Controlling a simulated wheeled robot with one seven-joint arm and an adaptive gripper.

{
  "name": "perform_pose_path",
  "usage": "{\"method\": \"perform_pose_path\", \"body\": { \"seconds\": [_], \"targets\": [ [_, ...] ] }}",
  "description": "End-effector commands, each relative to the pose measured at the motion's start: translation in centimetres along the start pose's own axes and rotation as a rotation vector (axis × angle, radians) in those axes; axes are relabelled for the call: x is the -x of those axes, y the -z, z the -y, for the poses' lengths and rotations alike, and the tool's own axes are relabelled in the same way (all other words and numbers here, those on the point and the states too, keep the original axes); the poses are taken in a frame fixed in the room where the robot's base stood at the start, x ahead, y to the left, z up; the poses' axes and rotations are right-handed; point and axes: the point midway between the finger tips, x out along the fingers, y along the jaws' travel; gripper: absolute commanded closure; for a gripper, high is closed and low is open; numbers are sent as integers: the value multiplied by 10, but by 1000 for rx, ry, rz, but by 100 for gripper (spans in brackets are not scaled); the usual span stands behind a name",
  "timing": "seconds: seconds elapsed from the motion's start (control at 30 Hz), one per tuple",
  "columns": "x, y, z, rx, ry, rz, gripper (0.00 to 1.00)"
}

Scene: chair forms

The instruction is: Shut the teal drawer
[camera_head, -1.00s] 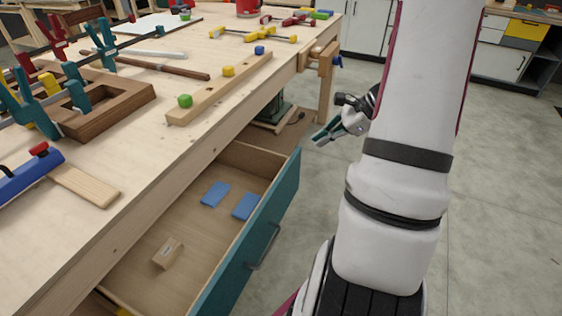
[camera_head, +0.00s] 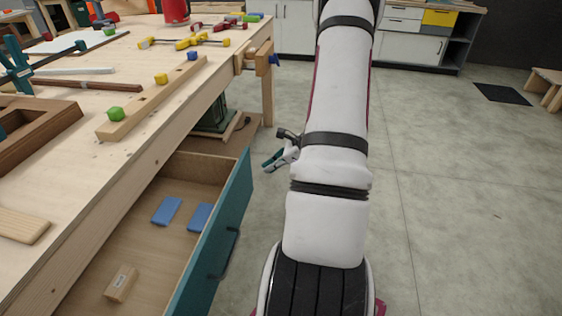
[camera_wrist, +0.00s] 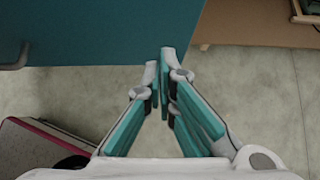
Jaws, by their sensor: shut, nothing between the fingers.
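The teal drawer (camera_head: 213,248) stands pulled out from under the wooden workbench. Inside it lie two blue pads and a small wooden block. Its handle (camera_head: 229,254) is on the outer face. My gripper (camera_head: 270,166) is just right of the drawer front's far end, apart from the handle. In the wrist view my gripper (camera_wrist: 164,62) is shut and empty, with its tips close to the lower edge of the teal drawer front (camera_wrist: 110,35). Whether the tips touch the front cannot be told. The handle (camera_wrist: 14,56) shows at the left edge there.
The workbench (camera_head: 75,225) carries clamps, a wooden bar with coloured knobs and a wooden frame. A bench leg (camera_head: 267,95) and a lower shelf (camera_head: 225,140) stand beyond the drawer. Open grey floor (camera_head: 450,200) lies to the right.

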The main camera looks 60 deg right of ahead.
Motion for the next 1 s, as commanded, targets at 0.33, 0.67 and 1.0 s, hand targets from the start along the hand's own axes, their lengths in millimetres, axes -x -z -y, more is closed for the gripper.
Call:
{"method": "perform_pose_path", "body": {
  "seconds": [0.33,0.67,1.0],
  "targets": [
    [-28,-27,0,1,0,0,100],
    [-30,-29,0,1,1,0,100],
    [-42,-40,0,3,-1,0,100]
  ]
}}
